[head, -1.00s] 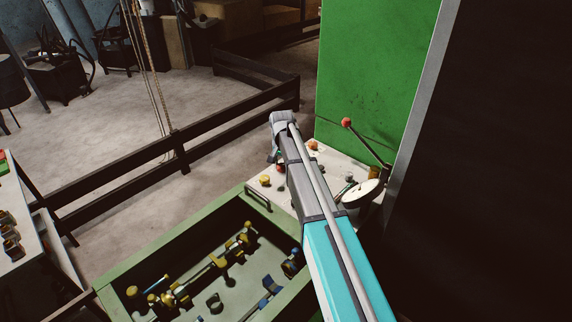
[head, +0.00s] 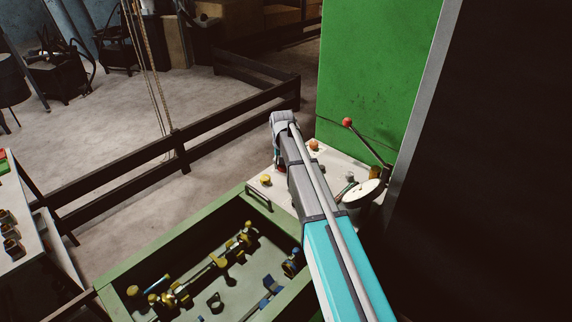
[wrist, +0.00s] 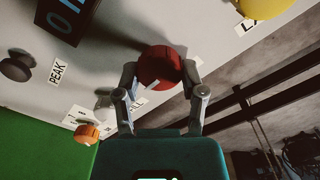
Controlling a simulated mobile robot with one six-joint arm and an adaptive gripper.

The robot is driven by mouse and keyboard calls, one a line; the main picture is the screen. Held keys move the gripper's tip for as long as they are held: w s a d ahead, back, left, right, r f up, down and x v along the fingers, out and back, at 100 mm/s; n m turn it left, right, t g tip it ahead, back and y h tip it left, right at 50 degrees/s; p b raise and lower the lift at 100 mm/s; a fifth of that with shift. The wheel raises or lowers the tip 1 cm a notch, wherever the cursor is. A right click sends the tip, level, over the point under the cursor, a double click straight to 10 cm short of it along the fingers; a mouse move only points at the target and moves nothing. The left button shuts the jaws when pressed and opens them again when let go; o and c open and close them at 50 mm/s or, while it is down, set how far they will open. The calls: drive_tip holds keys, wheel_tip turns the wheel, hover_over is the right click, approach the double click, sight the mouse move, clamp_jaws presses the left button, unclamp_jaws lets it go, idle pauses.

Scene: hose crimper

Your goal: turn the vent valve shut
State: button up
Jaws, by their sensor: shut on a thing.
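A red round knob (wrist: 160,66) sticks out of the pale panel (wrist: 120,20) in the wrist view. My gripper (wrist: 160,76) has one finger on each side of it and is shut on it. A pale mark shows on the knob's near side. Small labels lie on the panel near it, but I cannot read a vent label. In the head view my arm hides most of the gripper and knob; a bit of red shows beside the wrist.
A yellow knob (wrist: 262,6), an orange knob (wrist: 87,133), a dark knob (wrist: 16,69) labelled PEAK and a dark display (wrist: 66,22) surround the red one. A red-tipped lever (head: 347,122) stands right of my arm. A green-rimmed tray (head: 125,270) holds several fittings.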

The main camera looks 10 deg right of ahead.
drive_tip(key=shift+s+a, duration=0.1)
drive_tip(key=shift+s, duration=0.1)
drive_tip(key=o, duration=1.1)
drive_tip(key=shift+o, duration=0.3)
drive_tip(key=shift+w, duration=0.1)
drive_tip(key=shift+r, duration=0.15)
